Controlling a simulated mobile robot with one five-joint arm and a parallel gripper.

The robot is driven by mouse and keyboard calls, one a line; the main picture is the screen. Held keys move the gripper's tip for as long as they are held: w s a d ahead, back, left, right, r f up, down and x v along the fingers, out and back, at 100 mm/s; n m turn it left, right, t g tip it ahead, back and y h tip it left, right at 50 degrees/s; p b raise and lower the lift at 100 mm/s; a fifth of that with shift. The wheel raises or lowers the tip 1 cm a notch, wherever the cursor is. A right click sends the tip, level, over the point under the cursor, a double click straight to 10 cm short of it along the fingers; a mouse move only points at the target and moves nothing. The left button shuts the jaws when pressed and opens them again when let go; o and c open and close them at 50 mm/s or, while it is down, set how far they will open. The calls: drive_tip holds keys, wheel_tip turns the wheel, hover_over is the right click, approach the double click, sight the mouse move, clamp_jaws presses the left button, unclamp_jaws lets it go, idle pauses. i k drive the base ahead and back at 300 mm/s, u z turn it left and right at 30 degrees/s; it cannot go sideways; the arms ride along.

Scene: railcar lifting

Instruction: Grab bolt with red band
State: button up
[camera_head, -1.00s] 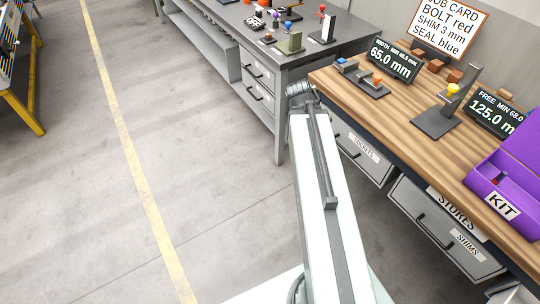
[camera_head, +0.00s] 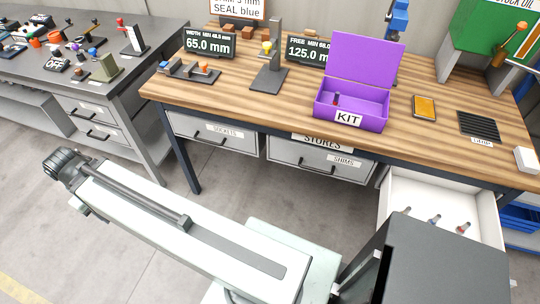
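An open white drawer (camera_head: 398,205) sticks out below the right part of the wooden bench. Several small bolts lie apart in it. The right one (camera_head: 463,227) looks red-banded and the middle one (camera_head: 434,219) looks blue. The left one (camera_head: 418,217) looks reddish or orange, but it is too small to be sure. My pale arm reaches to the left over the floor, well away from the drawer, and ends in view at a dark joint. No gripper fingers can be made out.
An open purple KIT box (camera_head: 376,113) with a small reddish item stands on the bench (camera_head: 300,110). A dark grey box-shaped body (camera_head: 440,265), perhaps mine, fills the lower right before the drawer. The sockets drawer (camera_head: 215,133) and shims drawer (camera_head: 322,160) are shut. Floor is free at left.

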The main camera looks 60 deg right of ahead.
sight(461, 230)
drive_tip(key=u, duration=0.7)
drive_tip(key=i, duration=2.25)
drive_tip(key=z, duration=5.5)
drive_tip(key=i, duration=1)
